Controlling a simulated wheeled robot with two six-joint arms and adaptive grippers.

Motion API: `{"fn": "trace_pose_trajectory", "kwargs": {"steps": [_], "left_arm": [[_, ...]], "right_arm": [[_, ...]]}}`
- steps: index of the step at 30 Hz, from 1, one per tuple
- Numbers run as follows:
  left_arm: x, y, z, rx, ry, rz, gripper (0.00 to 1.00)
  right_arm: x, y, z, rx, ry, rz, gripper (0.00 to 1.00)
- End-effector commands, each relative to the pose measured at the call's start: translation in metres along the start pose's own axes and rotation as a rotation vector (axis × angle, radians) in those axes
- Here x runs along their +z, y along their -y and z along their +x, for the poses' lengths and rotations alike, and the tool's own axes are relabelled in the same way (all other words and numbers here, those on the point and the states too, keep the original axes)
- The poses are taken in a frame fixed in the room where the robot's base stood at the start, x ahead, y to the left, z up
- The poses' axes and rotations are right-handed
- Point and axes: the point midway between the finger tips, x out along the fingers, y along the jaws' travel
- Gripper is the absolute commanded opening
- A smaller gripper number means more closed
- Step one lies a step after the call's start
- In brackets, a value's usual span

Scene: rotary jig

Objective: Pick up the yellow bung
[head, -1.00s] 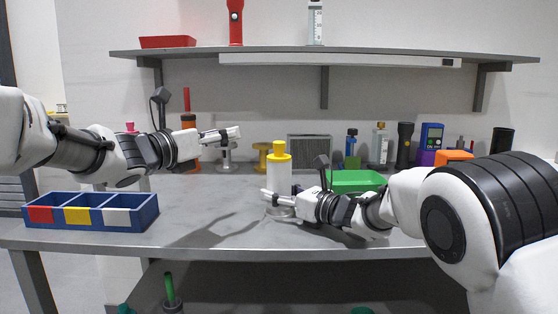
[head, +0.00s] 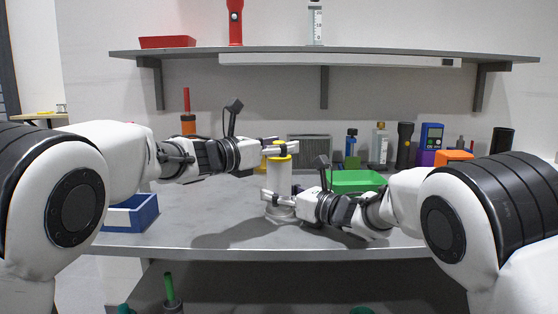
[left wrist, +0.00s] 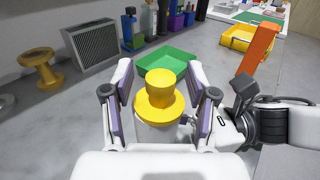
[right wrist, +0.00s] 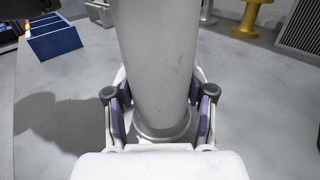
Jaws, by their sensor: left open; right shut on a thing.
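The yellow bung (head: 277,150) sits on top of a pale upright cylinder (head: 279,180) on the grey bench. In the left wrist view the bung (left wrist: 159,93) has a wide flange and a narrower knob. My left gripper (head: 282,147) is open, with its fingers on either side of the bung; in the left wrist view (left wrist: 160,100) gaps show beside the knob. My right gripper (head: 275,201) is shut on the lower part of the cylinder; the right wrist view shows its fingers (right wrist: 160,118) against both sides of the grey cylinder (right wrist: 157,60) just above its base.
A green tray (head: 357,181) lies right of the cylinder. A blue bin (head: 140,217) is at the bench's left, partly behind my left arm. Bottles and a black torch (head: 404,145) stand at the back right. The front middle of the bench is clear.

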Motion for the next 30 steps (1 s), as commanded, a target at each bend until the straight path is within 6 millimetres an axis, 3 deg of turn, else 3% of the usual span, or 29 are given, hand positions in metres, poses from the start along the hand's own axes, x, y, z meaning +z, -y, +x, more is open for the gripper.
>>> {"fn": "trace_pose_trajectory", "kwargs": {"steps": [3,4,8,9,20,30], "left_arm": [[0.000,0.000,-0.001,0.000,0.000,0.000,0.58],[0.000,0.000,-0.001,0.000,0.000,0.000,0.51],[0.000,0.000,-0.001,0.000,0.000,0.000,0.05],[0.000,0.000,-0.001,0.000,0.000,0.000,0.00],[0.005,0.000,-0.001,0.000,0.001,0.002,0.00],[0.079,0.000,-0.001,0.001,0.005,0.005,0.00]], "right_arm": [[0.000,0.000,0.000,0.000,0.000,0.000,0.13],[0.000,0.000,0.000,0.000,0.000,0.000,0.13],[0.000,0.000,0.000,0.000,0.000,0.000,0.13],[0.000,0.000,0.000,0.000,0.000,0.000,0.13],[0.000,0.000,0.000,0.001,0.000,0.000,0.13],[0.000,0.000,0.000,0.000,0.000,0.000,0.13]]}}
